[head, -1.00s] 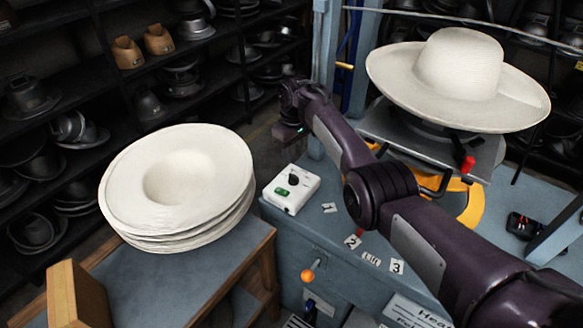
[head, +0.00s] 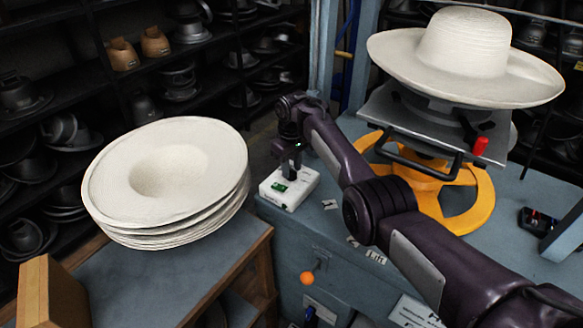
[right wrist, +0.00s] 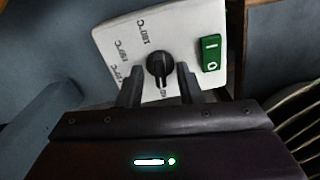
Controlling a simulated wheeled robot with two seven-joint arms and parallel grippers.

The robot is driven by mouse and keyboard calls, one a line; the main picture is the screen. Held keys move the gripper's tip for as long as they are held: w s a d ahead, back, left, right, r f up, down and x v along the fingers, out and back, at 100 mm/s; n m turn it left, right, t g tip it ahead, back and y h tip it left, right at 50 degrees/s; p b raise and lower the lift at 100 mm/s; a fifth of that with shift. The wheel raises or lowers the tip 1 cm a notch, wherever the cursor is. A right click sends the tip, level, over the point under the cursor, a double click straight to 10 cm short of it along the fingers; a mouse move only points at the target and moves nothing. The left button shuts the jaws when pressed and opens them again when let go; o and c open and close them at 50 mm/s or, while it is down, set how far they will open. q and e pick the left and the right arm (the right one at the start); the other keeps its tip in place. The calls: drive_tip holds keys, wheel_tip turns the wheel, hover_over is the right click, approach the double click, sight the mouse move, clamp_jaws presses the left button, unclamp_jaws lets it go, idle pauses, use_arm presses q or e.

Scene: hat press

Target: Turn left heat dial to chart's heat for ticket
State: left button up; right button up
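A white control box (head: 297,197) sits on the blue bench left of the press. It carries a black heat dial (right wrist: 160,65) and a green rocker switch (right wrist: 211,53), which also shows in the head view (head: 279,188). My right gripper (head: 292,172) points down over the box and hides the dial in the head view. In the right wrist view its open fingers (right wrist: 160,84) stand on either side of the dial's lower part; contact cannot be told. My left gripper is out of view. No chart or ticket is readable.
A press with a yellow ring base (head: 468,215) holds a wide-brimmed white hat (head: 465,45) on the right. Stacked white hat blanks (head: 165,165) lie on a side table (head: 150,290). An orange ball knob (head: 307,278) sticks out at the bench front.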

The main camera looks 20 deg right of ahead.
clamp_jaws()
drive_tip(key=shift+r+m+p, duration=0.1)
drive_tip(key=shift+m+p, duration=0.35)
drive_tip(key=shift+m, duration=0.05)
drive_tip(key=shift+m+p, duration=0.6)
drive_tip(key=shift+m, duration=0.5)
drive_tip(key=shift+m+p, duration=0.3)
drive_tip(key=shift+m, duration=1.9)
